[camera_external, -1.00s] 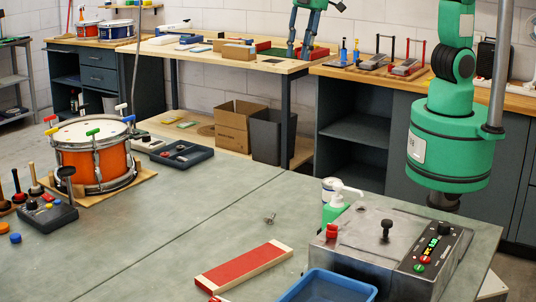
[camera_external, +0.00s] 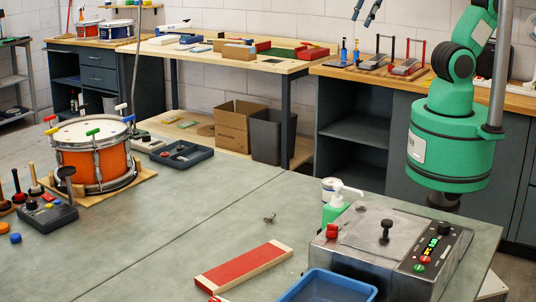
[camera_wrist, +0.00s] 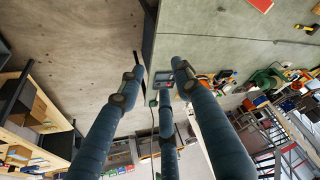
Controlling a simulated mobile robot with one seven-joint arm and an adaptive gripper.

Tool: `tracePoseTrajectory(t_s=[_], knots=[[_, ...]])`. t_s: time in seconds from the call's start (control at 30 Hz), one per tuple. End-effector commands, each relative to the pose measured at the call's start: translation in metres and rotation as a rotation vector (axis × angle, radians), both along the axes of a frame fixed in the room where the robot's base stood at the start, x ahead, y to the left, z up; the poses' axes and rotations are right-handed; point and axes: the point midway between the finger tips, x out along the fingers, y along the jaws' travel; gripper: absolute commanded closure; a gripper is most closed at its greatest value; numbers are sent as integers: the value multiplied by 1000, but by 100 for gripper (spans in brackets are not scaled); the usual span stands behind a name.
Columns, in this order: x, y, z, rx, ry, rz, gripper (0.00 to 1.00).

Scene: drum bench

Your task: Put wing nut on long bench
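The small metal wing nut (camera_external: 269,218) lies on the large grey-green table (camera_external: 200,222), behind the red and wood board. The back bench (camera_external: 230,58) with a long light wooden top, which looks like the long bench, stands against the wall and holds several items. My gripper (camera_external: 362,20) is only partly visible at the top edge of the external view, high up and far from the wing nut. In the wrist view my gripper (camera_wrist: 157,82) shows its dark fingers spread apart with nothing between them.
A red and wood board (camera_external: 243,268), a blue tray (camera_external: 325,288) and a metal control box (camera_external: 385,240) stand near the wing nut. A soap bottle (camera_external: 336,205) is behind the box. An orange drum (camera_external: 95,155) is at left. The table's middle is clear.

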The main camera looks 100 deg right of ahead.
Motion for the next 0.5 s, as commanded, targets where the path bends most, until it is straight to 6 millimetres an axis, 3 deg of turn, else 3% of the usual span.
tracePoseTrajectory(t_s=[0.2, 0.5], knots=[[-44, -14, -8, 14, -42, -61, 66], [-62, -19, -15, 20, -57, -90, 66]])
